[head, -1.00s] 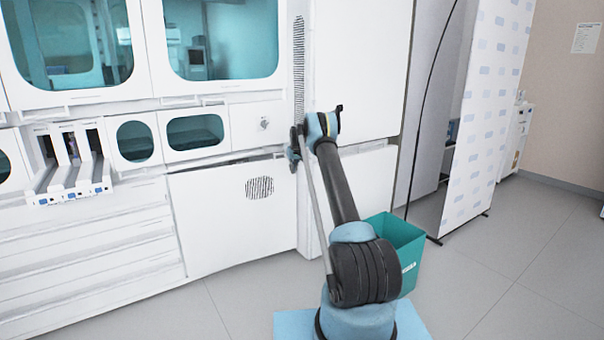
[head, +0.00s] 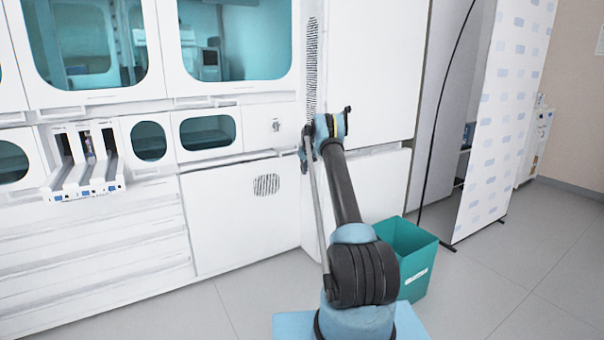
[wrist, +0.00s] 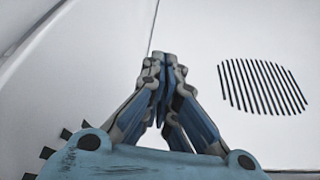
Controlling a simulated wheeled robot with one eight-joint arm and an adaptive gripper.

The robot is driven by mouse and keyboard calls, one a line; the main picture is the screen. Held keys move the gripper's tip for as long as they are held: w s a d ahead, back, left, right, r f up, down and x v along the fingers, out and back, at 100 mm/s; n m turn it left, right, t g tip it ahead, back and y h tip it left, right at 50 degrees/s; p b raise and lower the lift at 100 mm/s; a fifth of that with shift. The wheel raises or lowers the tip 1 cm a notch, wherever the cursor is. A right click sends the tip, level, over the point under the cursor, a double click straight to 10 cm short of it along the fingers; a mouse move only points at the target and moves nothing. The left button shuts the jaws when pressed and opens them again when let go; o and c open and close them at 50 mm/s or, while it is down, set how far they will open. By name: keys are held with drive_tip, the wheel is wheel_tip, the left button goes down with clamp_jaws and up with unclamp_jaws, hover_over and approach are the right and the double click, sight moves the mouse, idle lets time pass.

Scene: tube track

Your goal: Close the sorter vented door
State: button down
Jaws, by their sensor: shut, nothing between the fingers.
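The vented door (head: 228,225) is a flat white panel low on the white sorter, with an oval patch of dark slots near its top. A thin dark gap runs along its top edge. It looks flush or nearly flush with the front; I cannot tell if it is fully shut. The door and its slots also show at the right in the wrist view (wrist: 225,130). My gripper (wrist: 163,58) is shut and empty, its fingertips over the seam beside the door. Contact cannot be told. In the head view my gripper (head: 304,162) is right of the slots, partly hidden by my arm.
A tube rack (head: 88,191) juts out from the sorter at left. Drawers (head: 95,245) lie left of the door. A teal bin (head: 418,262) stands on the floor right of my arm. A patterned screen (head: 500,120) stands farther right. The floor before the door is clear.

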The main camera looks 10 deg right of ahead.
drive_tip(key=s+d+r, duration=0.2)
drive_tip(key=s+r, duration=1.3)
drive_tip(key=r, duration=0.2)
drive_tip(key=s+a+r, duration=0.1)
drive_tip(key=s+r, duration=0.3)
drive_tip(key=s, duration=0.7)
drive_tip(key=s+r+m+g, duration=0.1)
drive_tip(key=s+r, duration=0.3)
drive_tip(key=s, duration=0.7)
drive_tip(key=s+a+r, duration=0.1)
drive_tip(key=s+r, duration=0.3)
drive_tip(key=s, duration=0.6)
drive_tip(key=s+f, duration=0.3)
drive_tip(key=s, duration=0.9)
drive_tip(key=s+f, duration=0.3)
drive_tip(key=s, duration=0.9)
drive_tip(key=s+f+m+g, duration=0.1)
drive_tip(key=s+f, duration=1.2)
drive_tip(key=s, duration=0.5)
drive_tip(key=shift+f+h, duration=0.25)
drive_tip(key=shift+h, duration=0.15)
